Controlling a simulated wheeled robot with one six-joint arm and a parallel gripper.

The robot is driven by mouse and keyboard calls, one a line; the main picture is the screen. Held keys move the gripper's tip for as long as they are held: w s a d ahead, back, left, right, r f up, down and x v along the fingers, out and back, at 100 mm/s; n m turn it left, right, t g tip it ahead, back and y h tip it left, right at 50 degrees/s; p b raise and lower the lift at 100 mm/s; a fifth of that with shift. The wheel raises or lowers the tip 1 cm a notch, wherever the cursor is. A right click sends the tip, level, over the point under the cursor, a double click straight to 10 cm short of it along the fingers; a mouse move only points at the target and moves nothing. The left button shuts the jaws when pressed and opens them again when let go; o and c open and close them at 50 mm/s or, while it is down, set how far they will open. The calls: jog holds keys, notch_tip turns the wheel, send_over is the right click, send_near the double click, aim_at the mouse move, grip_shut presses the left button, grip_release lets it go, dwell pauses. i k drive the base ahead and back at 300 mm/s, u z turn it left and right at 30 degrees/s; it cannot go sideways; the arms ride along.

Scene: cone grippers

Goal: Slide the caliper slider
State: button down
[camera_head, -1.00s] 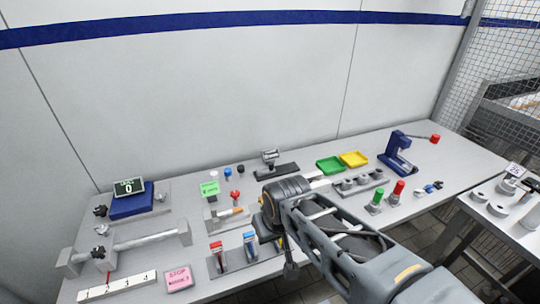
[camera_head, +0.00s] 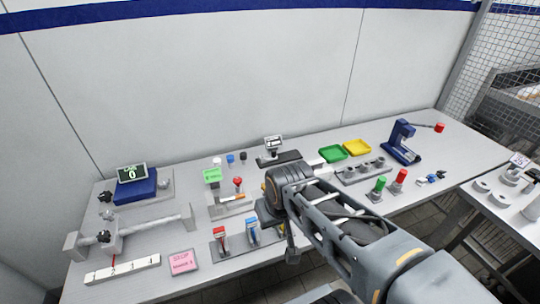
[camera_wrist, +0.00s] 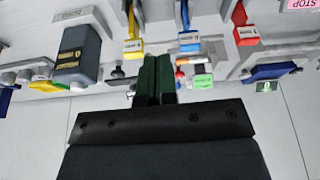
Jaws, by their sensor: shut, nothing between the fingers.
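Which piece is the caliper is not certain. A grey rail with end blocks (camera_head: 155,226) lies at the table's left. It carries a slider with a black knob (camera_head: 104,237) near its left end. A red pointer reaches down from it to a white numbered scale (camera_head: 122,270), near the mark 2. A small display head on a dark bar (camera_head: 284,158) stands farther back. In the wrist view my gripper (camera_wrist: 158,62) is shut and empty, its dark green fingers together, over the row of coloured switches. In the head view my arm hides the fingers.
Red (camera_head: 222,238) and blue (camera_head: 251,232) switches stand by my wrist; a yellow one (camera_wrist: 133,46) shows in the wrist view. Green (camera_head: 333,153) and yellow (camera_head: 357,147) trays and a blue press (camera_head: 402,142) stand right.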

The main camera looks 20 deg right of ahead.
aim_at(273, 156)
jog(key=k, duration=1.2)
jog(key=z, duration=0.8)
jog(key=i, duration=1.15)
jog(key=u, duration=0.75)
jog(key=i, duration=0.4)
jog(key=u, duration=0.35)
